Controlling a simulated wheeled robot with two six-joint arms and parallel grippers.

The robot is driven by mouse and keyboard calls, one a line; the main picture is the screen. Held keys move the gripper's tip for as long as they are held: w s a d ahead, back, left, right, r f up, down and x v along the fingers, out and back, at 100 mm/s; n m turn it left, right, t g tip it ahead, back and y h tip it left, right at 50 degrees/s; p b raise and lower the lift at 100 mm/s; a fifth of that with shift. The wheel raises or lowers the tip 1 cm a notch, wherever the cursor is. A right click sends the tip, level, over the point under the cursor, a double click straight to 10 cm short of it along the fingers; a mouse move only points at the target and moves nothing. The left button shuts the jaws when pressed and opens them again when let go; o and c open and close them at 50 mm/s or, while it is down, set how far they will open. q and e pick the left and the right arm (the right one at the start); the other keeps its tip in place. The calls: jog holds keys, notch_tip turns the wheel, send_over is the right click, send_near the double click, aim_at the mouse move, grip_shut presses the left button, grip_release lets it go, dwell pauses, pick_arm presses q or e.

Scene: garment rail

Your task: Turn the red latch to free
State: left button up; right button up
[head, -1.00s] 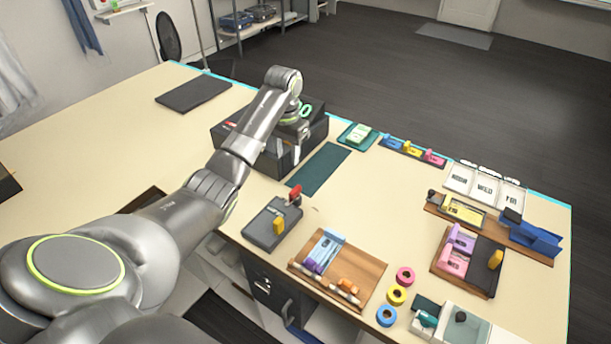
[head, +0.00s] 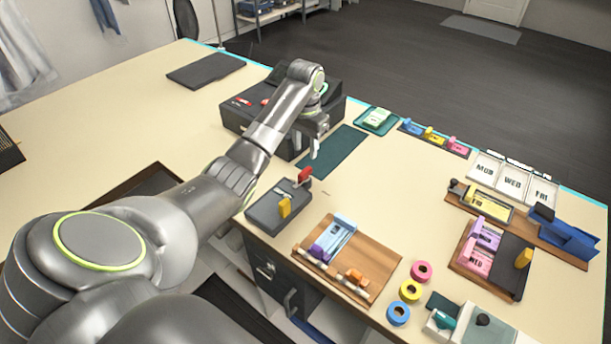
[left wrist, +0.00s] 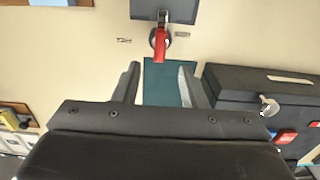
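The red latch (head: 304,175) stands at the far end of a dark grey block (head: 268,211) on the table. It also shows in the left wrist view (left wrist: 160,46), where its red handle points toward my gripper. My left gripper (head: 314,153) is just beyond the latch, above the table. In the left wrist view its fingers (left wrist: 159,70) are apart, with nothing between them, and the latch is ahead of the gap. No marking for free is readable. My right gripper is not in view.
A black box (head: 243,116) stands behind my left gripper, close beside it. A dark green mat (head: 334,155) lies under and right of the gripper. A wooden tray (head: 375,265) with blue and orange pieces lies to the right of the block.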

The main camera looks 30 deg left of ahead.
aim_at(305, 170)
pick_arm(q)
notch_tip(305, 170, down, 7)
jog(key=shift+f+p, duration=0.2)
jog(key=shift+p, duration=0.7)
jog(key=shift+f, duration=0.55)
grip_shut()
